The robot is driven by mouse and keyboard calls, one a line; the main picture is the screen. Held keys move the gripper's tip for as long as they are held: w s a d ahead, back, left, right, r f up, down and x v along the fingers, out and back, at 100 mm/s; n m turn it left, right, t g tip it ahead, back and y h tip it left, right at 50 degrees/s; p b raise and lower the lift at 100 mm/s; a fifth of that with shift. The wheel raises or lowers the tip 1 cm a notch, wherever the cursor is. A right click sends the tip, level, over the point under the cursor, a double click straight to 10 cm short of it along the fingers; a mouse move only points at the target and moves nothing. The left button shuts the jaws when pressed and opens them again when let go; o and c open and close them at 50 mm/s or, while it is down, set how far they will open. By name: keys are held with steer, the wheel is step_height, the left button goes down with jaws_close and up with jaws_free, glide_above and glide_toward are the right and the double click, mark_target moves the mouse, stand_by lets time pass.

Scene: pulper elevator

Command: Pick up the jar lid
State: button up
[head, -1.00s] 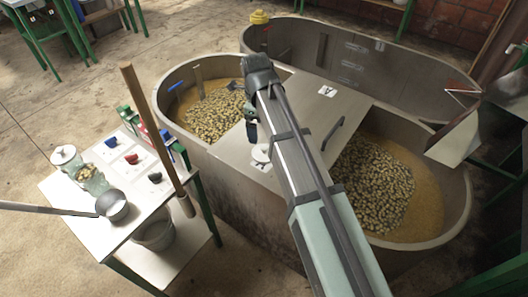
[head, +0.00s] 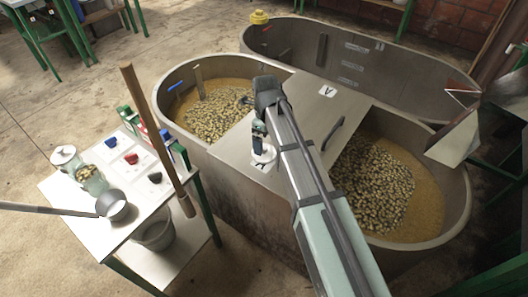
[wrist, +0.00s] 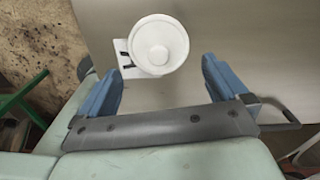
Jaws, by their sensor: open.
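The jar lid (head: 263,157) is a white, round piece with a raised rim. It lies on the flat grey cover board (head: 238,150) across the tank. In the wrist view the lid (wrist: 158,45) shows near the top centre, partly over a small white card (wrist: 127,58) with black marks. My gripper (head: 258,133) is above the board close to the lid. In the wrist view my gripper (wrist: 162,72) is open, with one blue finger on each side. The lid lies beyond and between the fingertips, and nothing is held.
The tanks hold brownish pulp on the left (head: 215,115) and right (head: 375,180) of the board. A dark handle (head: 332,133) rises from the board. A side table (head: 110,225) at left carries glass jars, small cups and boxes. A wooden post (head: 153,130) stands beside it.

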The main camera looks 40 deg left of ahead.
mark_target(264, 147)
steer(key=shift+a+f, duration=0.2)
steer(key=shift+f, duration=2.4)
steer(key=shift+c, duration=0.3)
steer(key=c, duration=0.6)
